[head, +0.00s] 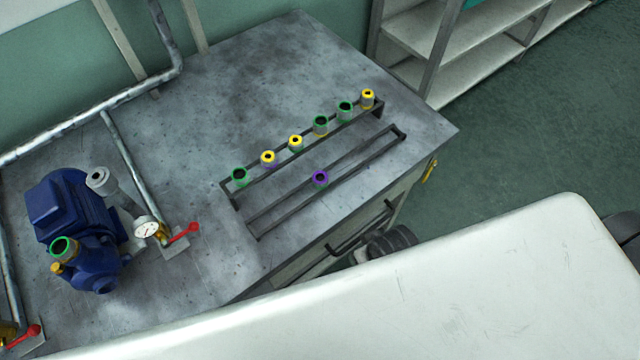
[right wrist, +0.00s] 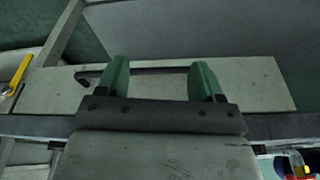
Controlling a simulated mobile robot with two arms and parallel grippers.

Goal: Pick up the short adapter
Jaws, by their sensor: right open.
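Several adapters stand in a row on the back rail of a dark metal rack (head: 318,185) on the bench. They have green rings, such as the left-end one (head: 240,176), or yellow rings, such as the right-end one (head: 367,99). A purple-ringed adapter (head: 320,178) sits apart on the front rail. I cannot tell for certain which is the short adapter. My right gripper (right wrist: 160,80) is open and empty, its green fingers apart before a pale cabinet panel (right wrist: 250,85). No adapter shows in the right wrist view. My left gripper is not in view.
A blue pump (head: 70,215) with pipes, a gauge (head: 146,229) and a red-handled valve (head: 183,232) occupies the bench's left. The bench top (head: 250,80) behind the rack is clear. A drawer handle (head: 360,228) projects from the bench front. Shelves (head: 460,50) stand beyond.

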